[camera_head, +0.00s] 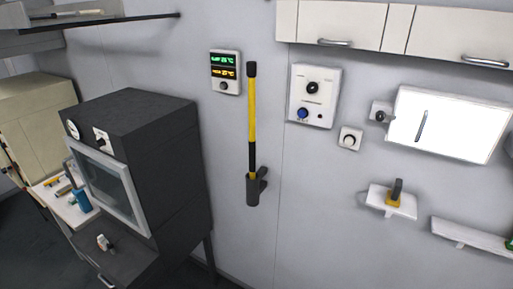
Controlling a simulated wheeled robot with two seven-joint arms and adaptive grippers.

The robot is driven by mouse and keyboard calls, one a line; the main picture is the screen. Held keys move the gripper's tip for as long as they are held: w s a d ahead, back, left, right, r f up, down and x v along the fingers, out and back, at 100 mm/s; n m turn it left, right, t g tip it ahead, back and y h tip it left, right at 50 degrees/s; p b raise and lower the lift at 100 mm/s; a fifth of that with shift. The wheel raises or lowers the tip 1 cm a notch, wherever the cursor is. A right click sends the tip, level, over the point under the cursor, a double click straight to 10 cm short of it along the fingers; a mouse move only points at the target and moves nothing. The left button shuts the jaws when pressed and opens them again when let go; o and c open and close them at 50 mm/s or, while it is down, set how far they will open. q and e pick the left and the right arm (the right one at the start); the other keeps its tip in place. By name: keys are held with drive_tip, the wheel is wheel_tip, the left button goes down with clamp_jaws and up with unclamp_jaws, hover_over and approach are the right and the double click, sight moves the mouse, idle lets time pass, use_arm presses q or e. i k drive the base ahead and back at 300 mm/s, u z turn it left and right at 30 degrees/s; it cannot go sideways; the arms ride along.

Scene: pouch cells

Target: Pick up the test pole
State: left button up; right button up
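The test pole (252,113) is a long rod with a yellow middle and black ends. It stands upright against the grey wall. Its lower end sits in a dark holder (253,190) on the wall, which hides the bottom tip. Neither of my grippers shows in the head view.
A dark oven-like cabinet (160,150) with a glass door stands at the left of the pole. A display panel (225,72) and a control box (314,95) flank the pole on the wall. A small shelf (378,203) juts out at the right. Wall cupboards (340,22) hang above.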

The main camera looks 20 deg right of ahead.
sight(251, 65)
drive_tip(key=z, duration=0.05)
drive_tip(key=k, duration=0.5)
drive_tip(key=u, duration=0.5)
drive_tip(key=i, duration=1.3)
drive_tip(key=z, duration=0.95)
